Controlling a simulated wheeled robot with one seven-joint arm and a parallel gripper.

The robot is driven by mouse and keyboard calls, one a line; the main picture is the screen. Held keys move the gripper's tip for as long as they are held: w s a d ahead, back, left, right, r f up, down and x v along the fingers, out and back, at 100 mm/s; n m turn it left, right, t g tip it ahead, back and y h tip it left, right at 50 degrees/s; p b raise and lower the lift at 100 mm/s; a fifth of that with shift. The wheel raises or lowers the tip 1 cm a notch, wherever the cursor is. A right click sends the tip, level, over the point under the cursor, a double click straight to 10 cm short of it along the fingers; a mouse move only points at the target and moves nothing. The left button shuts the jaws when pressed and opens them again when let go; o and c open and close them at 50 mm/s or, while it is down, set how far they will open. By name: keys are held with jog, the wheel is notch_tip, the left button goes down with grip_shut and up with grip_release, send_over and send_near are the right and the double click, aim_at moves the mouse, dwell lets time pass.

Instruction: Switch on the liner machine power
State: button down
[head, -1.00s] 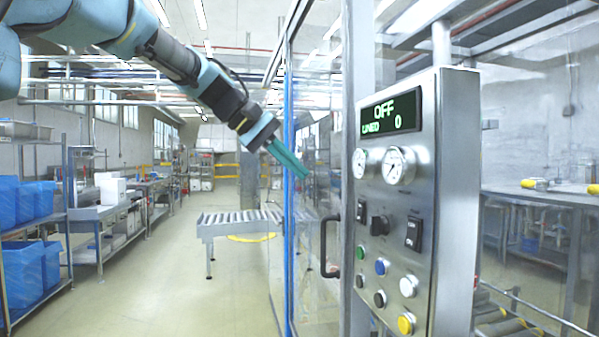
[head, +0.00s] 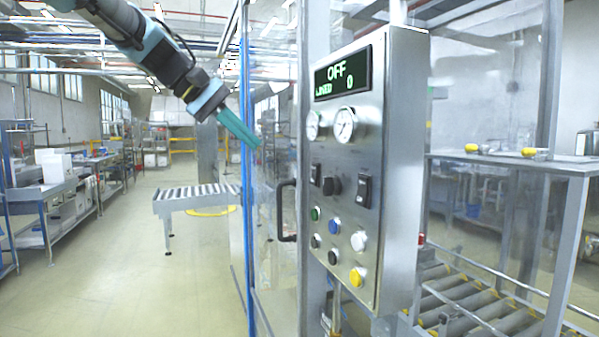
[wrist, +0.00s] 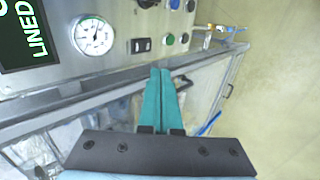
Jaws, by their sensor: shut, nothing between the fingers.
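The liner machine's control panel (head: 390,120) is a steel box on the right in the head view. Its display (head: 342,74) reads OFF and LINED 0. Below the two gauges are a rocker switch (head: 364,190), a black rotary knob (head: 332,186) and another rocker switch (head: 315,174). Several coloured push buttons sit lower, among them a green one (head: 315,214) and a yellow one (head: 357,277). My gripper (head: 256,143) has teal fingers pressed together, empty, left of the panel and apart from it. In the wrist view my gripper (wrist: 160,72) points toward the panel edge, with one rocker switch (wrist: 140,45) beyond.
A clear machine door with a black handle (head: 287,210) stands left of the panel. A roller conveyor (head: 195,192) is farther left, with open floor before it. Right of the panel are rollers and a metal table (head: 520,162) with yellow-handled tools.

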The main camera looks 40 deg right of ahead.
jog(key=p, duration=0.4)
send_near(313, 179)
notch_tip(313, 179, down, 4)
jog(key=d, duration=0.3)
jog(key=shift+s+d+f+p, duration=0.15)
jog(key=shift+s+d+f, duration=0.1)
jog(key=shift+s, duration=0.1)
jog(key=shift+s+d+f+p, duration=0.15)
jog(key=shift+s+d, duration=0.1)
jog(key=shift+s, duration=0.15)
jog(key=f+b, duration=0.1)
jog(key=b, duration=0.2)
jog(key=shift+d+h, duration=0.15)
jog(key=shift+h, duration=0.15)
jog(key=shift+s+r+p, duration=0.1)
jog(key=shift+r+p, duration=0.2)
jog(key=shift+r, duration=0.1)
jog(key=shift+d+r, duration=0.1)
